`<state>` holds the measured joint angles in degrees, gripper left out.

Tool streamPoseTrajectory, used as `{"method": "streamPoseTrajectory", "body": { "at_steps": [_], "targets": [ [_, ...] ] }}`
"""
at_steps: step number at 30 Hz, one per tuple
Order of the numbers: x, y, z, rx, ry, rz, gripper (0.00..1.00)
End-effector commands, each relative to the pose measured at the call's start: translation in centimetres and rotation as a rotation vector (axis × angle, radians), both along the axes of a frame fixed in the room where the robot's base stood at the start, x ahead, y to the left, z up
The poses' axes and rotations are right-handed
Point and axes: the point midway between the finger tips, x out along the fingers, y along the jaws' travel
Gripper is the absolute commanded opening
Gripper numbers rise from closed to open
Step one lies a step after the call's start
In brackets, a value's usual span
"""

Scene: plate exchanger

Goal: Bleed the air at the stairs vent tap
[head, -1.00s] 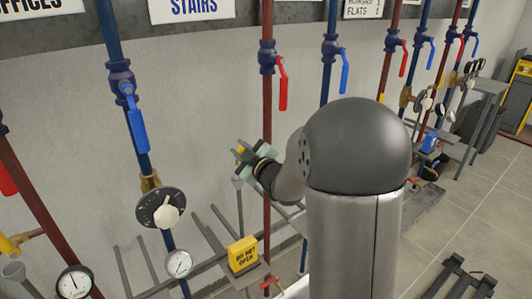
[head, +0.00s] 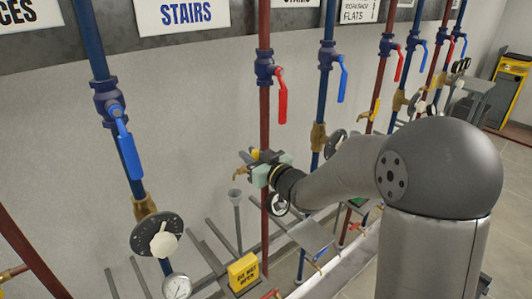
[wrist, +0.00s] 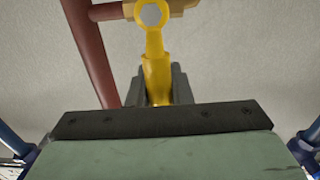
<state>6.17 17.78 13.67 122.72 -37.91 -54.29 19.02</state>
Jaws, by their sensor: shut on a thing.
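The vent tap has a brass body (wrist: 170,8) on a short stub from a red pipe (wrist: 88,50), and a yellow lever (wrist: 157,75) pointing towards my palm in the wrist view. In the head view its brass spout (head: 240,173) shows just left of the red pipe (head: 264,115). My gripper (head: 262,163) is at the tap, and its dark fingers are shut on the yellow lever. The fingers hide the lever's lower end. The STAIRS sign (head: 182,12) hangs above, to the left. I cannot see any water or air at the spout.
A grey funnel (head: 237,197) stands below the spout. A red-handled valve (head: 281,95) sits above my gripper; a blue-handled valve (head: 127,150) and a black dial (head: 157,238) are on the left pipe.

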Motion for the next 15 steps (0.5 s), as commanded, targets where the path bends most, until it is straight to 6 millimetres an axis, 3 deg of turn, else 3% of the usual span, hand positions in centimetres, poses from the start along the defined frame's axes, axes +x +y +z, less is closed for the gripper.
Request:
{"method": "streamPoseTrajectory", "body": {
  "at_steps": [15],
  "targets": [
    [-0.11,0.71,-0.03,0.024,0.018,0.013,0.0]
  ]
}}
